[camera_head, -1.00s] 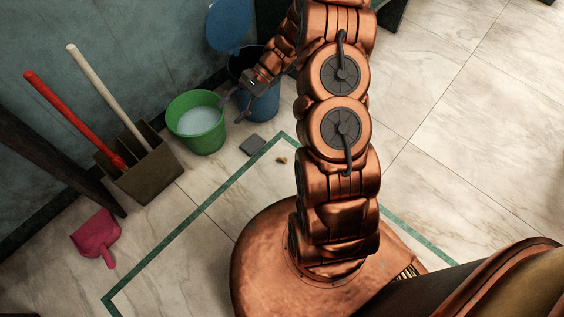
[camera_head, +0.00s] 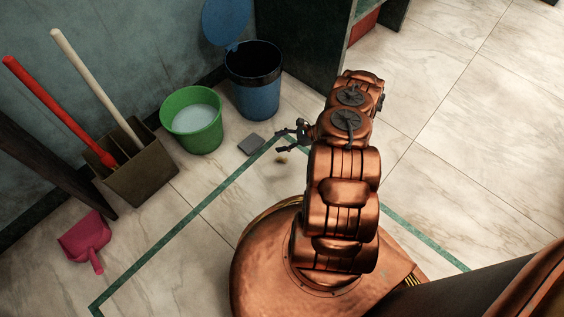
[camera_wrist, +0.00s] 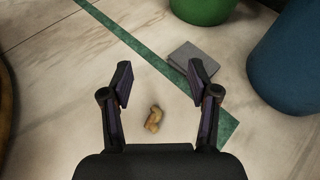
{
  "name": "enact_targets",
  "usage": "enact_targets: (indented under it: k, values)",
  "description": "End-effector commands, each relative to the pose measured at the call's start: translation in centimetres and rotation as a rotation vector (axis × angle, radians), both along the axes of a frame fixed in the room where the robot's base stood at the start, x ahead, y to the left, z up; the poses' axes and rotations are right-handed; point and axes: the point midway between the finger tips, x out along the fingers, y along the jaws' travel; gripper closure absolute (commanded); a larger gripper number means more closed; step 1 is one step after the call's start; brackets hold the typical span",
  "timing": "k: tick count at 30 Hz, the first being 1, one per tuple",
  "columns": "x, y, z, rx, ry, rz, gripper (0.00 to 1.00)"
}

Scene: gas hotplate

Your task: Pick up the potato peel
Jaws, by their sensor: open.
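The potato peel (camera_head: 281,160) is a small yellow-brown curl lying on the pale tiled floor, just inside the green floor stripe. In the wrist view the potato peel (camera_wrist: 154,119) lies below and between the two fingers, nearer the palm than the fingertips in the picture. My gripper (camera_head: 281,141) is open and empty close to the peel, and its spread fingers also show in the wrist view (camera_wrist: 160,73). I cannot tell its exact height above the floor. Nothing hides the peel in the wrist view.
A grey flat block (camera_head: 251,144) lies on the floor beside the green stripe (camera_head: 185,226). A green bucket of pale liquid (camera_head: 194,138) and a blue bin (camera_head: 257,98) with its lid raised stand behind. A brown holder (camera_head: 140,182) and pink dustpan (camera_head: 86,240) are left.

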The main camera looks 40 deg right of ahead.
Motion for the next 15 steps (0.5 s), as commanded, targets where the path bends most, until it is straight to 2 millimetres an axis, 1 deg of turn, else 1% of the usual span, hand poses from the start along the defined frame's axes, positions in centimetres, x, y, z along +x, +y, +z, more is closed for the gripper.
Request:
enact_targets:
  k: [1, 3, 6, 9, 11, 15]
  values:
    - [-0.9, -0.7, -2.4, 0.008, 0.016, -0.036, 0.4]
    - [-1.8, -1.5, -4.4, 0.017, 0.031, -0.078, 0.4]
    - [-3.1, -2.2, -6.8, 0.028, 0.05, -0.126, 0.4]
    - [-3.8, -2.9, -8.3, 0.033, 0.06, -0.159, 0.4]
    - [-4.2, -3.1, -8.8, 0.035, 0.064, -0.17, 0.4]
    - [-4.1, -2.8, -9.6, 0.037, 0.068, -0.182, 0.4]
